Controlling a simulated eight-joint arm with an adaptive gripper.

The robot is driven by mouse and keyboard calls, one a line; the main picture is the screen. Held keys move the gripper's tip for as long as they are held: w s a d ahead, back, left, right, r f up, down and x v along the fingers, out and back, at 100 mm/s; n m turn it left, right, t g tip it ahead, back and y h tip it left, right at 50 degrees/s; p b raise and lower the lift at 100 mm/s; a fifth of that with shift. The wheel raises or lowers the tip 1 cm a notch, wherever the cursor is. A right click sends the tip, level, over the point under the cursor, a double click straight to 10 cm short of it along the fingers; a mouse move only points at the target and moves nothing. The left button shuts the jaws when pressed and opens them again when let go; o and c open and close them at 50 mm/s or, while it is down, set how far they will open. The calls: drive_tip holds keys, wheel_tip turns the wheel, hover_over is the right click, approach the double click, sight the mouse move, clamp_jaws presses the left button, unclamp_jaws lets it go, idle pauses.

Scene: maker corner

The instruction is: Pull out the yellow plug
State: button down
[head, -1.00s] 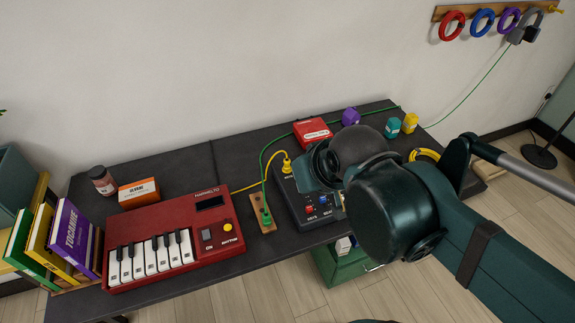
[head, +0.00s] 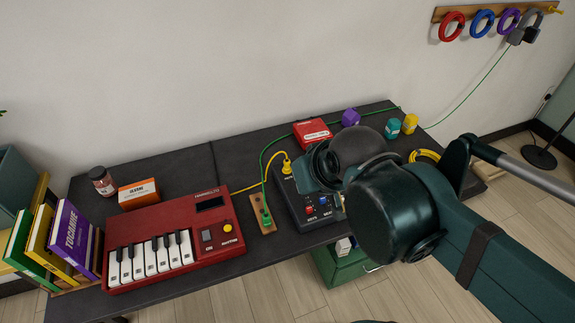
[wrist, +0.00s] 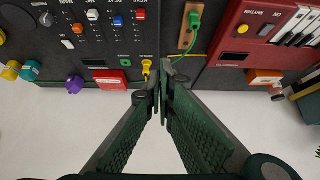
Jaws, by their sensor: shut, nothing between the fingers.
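The yellow plug (head: 287,167) stands in the back left corner of the dark mixer panel (head: 300,205), with a yellow cable running left to the red keyboard. In the wrist view the yellow plug (wrist: 147,66) is in its socket, just left of my fingertips. My gripper (wrist: 162,84) is shut and empty, its tips close beside the plug; whether they touch it I cannot tell. In the head view my arm covers the right part of the mixer, and the fingertips cannot be made out.
A green plug (head: 266,218) with a green cable sits in a wooden strip (head: 256,208) left of the mixer. The red keyboard (head: 180,236) lies further left. A red box (head: 312,133) and a purple block (head: 350,117) stand behind the mixer.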

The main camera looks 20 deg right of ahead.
drive_tip(key=c, duration=2.3)
unclamp_jaws()
drive_tip(key=shift+r, duration=0.1)
drive_tip(key=g+p, duration=0.7)
drive_tip(key=p, duration=1.1)
hover_over(287, 161)
drive_tip(key=shift+s+a+f, duration=0.1)
drive_tip(key=shift+f, duration=1.6)
drive_tip(key=shift+s+a+f, duration=0.1)
drive_tip(key=shift+f, duration=1.55)
drive_tip(key=shift+w+d+f+p, duration=0.1)
drive_tip(key=shift+w+f+p, duration=0.05)
drive_tip(key=shift+f+p, duration=0.2)
drive_tip(key=shift+w+d+f+p, duration=0.1)
drive_tip(key=shift+f+p, duration=0.1)
drive_tip(key=shift+f, duration=0.35)
